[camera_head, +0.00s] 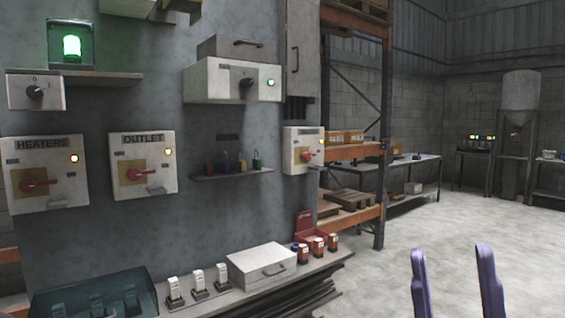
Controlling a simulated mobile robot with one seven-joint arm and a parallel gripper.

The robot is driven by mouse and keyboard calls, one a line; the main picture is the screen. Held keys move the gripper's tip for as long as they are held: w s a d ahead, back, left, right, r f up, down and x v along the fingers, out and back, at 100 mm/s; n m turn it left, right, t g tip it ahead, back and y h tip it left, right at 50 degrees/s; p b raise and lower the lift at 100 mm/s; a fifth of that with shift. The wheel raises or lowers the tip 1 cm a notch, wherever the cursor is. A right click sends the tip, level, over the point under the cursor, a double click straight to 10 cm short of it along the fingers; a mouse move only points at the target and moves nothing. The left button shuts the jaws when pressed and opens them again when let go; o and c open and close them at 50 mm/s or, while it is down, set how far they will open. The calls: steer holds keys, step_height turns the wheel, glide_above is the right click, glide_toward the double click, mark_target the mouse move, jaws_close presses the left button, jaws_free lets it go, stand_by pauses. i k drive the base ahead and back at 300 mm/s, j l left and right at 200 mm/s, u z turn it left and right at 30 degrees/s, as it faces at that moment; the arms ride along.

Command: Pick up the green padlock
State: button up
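The green padlock (257,160) sits at the right end of a small wall shelf (232,174), in a row with a red, a blue and a yellow padlock. It is small in the head view. My gripper (453,268) shows as two purple fingers at the lower right. The fingers are apart with only floor visible between them, so it is open and empty. It is well to the right of the padlock and lower in the picture, not touching anything.
Below the shelf, a bench (335,258) holds a grey case (262,265), several small canisters and switch-like devices. A switch box (303,150) juts out right of the shelf. An OUTLET box (143,165) is to its left. The concrete floor (400,235) at right is clear.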

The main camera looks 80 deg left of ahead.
mark_target(257, 162)
steer(key=u, duration=2.75)
steer(key=i+l, duration=0.3)
steer(key=l, duration=0.15)
steer(key=i+l, duration=0.35)
steer(key=l, duration=0.15)
steer(key=i+l+u, duration=0.1)
steer(key=i+l, duration=0.2)
steer(key=l, duration=0.15)
steer(key=i+j, duration=0.45)
steer(key=j, duration=0.25)
steer(key=i+j, duration=0.25)
steer(key=j, duration=0.1)
